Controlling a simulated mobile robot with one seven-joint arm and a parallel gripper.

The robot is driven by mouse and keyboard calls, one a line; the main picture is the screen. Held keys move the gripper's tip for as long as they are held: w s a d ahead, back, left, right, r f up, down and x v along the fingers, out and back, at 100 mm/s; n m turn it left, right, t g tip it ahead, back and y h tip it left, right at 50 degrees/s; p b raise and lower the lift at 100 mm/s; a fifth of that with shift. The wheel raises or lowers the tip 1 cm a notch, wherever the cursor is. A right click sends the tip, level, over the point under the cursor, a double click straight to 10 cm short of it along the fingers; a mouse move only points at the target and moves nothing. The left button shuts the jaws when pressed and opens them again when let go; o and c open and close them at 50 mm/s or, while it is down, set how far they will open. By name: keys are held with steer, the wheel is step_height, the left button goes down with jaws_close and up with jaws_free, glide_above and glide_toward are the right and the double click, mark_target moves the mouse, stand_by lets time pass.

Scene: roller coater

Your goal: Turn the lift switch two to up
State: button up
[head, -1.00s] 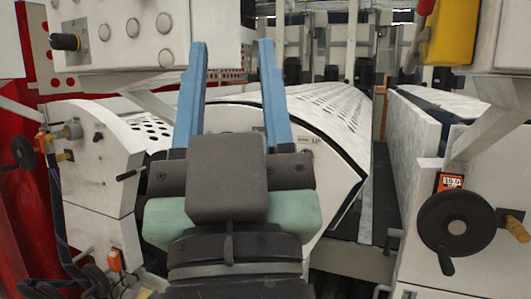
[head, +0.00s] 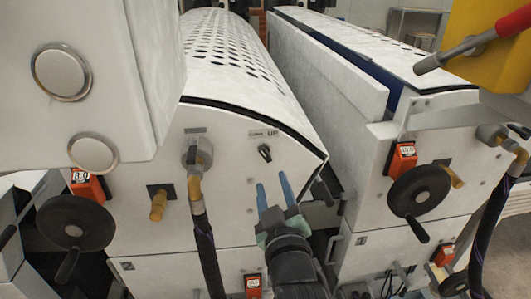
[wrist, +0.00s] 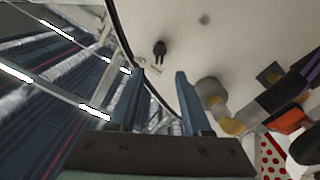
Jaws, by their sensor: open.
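The lift switch (head: 265,152) is a small black knob on the white end panel, below a small label that reads "UP" on its right. In the wrist view the switch (wrist: 160,48) shows as a dark knob on the pale panel, beyond my fingertips. My gripper (head: 274,190) has two blue fingers, open and empty. In the head view it is below the switch, pointing up at the panel. In the wrist view the gripper (wrist: 160,80) has its fingertips apart, with the switch above the gap between them. The switch appears apart from the fingers.
A hose fitting (head: 197,155) with a black hose hangs left of the switch. A black handwheel (head: 420,190) is on the right unit, another handwheel (head: 75,222) at left. A dark gap (head: 322,218) separates the two units.

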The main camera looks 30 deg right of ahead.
mark_target(266, 157)
steer(key=p+x, duration=0.2)
steer(key=x, duration=0.5)
steer(key=shift+w+d+r, duration=0.15)
steer(key=shift+w, duration=0.05)
steer(key=shift+p+x, duration=0.4)
steer(key=shift+x, duration=0.45)
jaws_close()
